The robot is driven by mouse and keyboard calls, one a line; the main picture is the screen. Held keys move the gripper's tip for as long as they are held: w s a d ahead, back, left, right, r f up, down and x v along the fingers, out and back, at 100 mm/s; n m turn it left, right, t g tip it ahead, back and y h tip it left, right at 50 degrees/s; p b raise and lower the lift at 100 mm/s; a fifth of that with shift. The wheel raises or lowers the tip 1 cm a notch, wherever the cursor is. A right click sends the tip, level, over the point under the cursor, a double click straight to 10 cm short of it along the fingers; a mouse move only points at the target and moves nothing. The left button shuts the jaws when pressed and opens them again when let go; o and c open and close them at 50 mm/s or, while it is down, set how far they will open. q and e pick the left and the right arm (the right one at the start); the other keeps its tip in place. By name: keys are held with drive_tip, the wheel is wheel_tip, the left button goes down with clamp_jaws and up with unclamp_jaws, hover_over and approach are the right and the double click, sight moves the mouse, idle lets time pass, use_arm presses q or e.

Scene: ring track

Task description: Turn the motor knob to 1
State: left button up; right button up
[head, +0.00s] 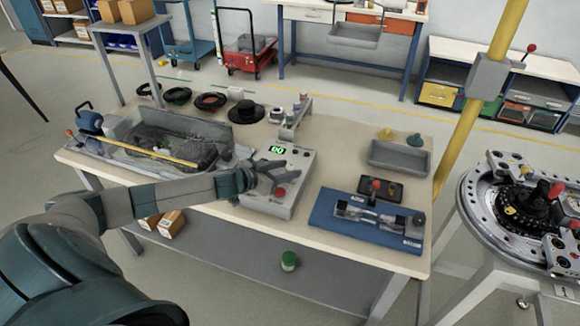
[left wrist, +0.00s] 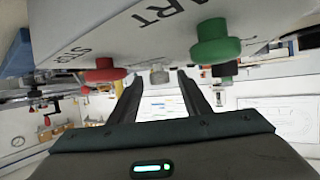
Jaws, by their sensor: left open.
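The control box (head: 300,186) stands on the workbench and has a lit green display reading 00 and a red button (head: 280,192). My left gripper (head: 278,172) is over the box's top, open and empty, and hides part of it. In the left wrist view the box's panel appears upside down, with a red button (left wrist: 97,76), a larger green button (left wrist: 215,48) and a small pale knob-like part (left wrist: 160,75) between them. The open fingers (left wrist: 158,86) point toward the panel, one on each side of that pale part. I cannot tell whether they touch it or read its setting.
A grey tray with rubble (head: 165,135) is left of the box. A blue board with a clear fixture (head: 365,222) and an empty grey bin (head: 398,158) are to its right. A yellow post (head: 462,140) and a round ring track (head: 485,205) stand beyond the bench's right edge.

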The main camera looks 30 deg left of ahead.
use_arm(q)
drive_tip(key=shift+x, duration=1.05)
drive_tip(key=c, duration=1)
drive_tip(key=shift+c, duration=0.2)
